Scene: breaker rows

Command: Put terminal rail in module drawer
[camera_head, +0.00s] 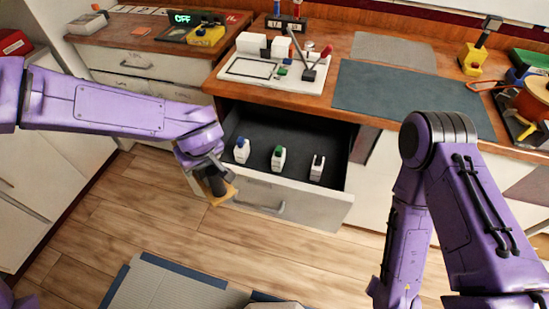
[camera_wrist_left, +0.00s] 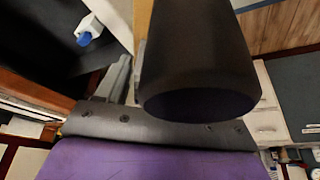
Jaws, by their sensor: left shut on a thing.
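The module drawer (camera_head: 312,207) under the counter is pulled open. Several small white modules stand in it, among them a blue-topped one (camera_head: 242,150) and a green-topped one (camera_head: 278,157). My left gripper (camera_head: 217,190) is at the drawer's left front corner, shut on a tan-yellow piece, apparently the terminal rail (camera_head: 224,195). Most of the piece is hidden by the gripper. In the left wrist view a tan strip (camera_wrist_left: 143,20) shows beside a dark rounded part, and the blue-topped module (camera_wrist_left: 87,30) is at upper left. My right gripper is out of view.
The dark drawer floor has free room behind the modules. On the counter above are a white tray (camera_head: 262,70) with blocks and a lever, and a dark mat (camera_head: 395,92). A closed drawer unit (camera_head: 125,60) stands at left.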

